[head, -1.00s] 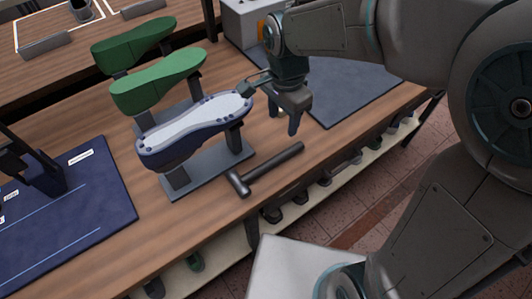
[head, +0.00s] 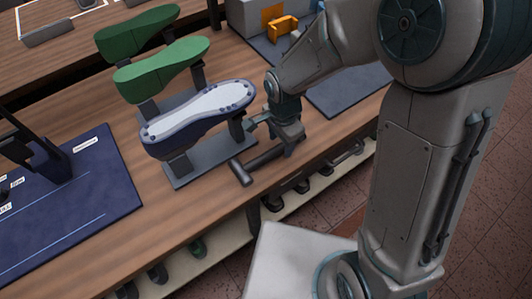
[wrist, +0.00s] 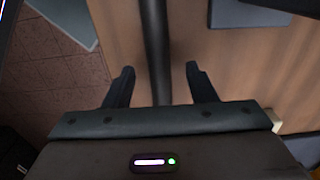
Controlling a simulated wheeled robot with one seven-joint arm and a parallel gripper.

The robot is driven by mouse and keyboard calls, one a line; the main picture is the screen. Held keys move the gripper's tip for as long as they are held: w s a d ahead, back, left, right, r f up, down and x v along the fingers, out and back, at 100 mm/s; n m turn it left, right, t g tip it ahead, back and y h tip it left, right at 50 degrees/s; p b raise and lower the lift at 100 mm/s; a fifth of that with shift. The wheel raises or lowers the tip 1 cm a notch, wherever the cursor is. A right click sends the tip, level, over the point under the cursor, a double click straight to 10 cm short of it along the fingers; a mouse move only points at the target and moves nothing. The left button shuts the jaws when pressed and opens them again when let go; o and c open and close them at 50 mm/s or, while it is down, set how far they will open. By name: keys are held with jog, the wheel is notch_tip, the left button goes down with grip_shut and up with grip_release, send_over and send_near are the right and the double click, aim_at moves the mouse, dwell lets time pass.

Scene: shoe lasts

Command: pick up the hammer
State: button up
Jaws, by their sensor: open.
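The dark grey hammer (head: 241,172) lies on the wooden workbench near its front edge, its head toward the left and its handle running up to the right. My gripper (head: 284,149) is over the handle's right part and hides some of it. In the wrist view the handle (wrist: 156,50) runs lengthwise between the two open fingers of my gripper (wrist: 160,85), with a gap on each side. The hammer's head is outside the wrist view. I cannot tell the exact height of the fingers above the bench.
A white and blue shoe last (head: 199,118) stands on a grey stand (head: 212,161) just left of the hammer. Green lasts (head: 160,62) stand behind it. A blue mat (head: 90,205) lies at the left, a grey mat (head: 345,92) at the right. Shoes sit on a lower shelf.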

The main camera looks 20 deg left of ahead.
jog(key=shift+f, duration=0.55)
jog(key=c, duration=1.1)
jog(key=shift+r, duration=0.15)
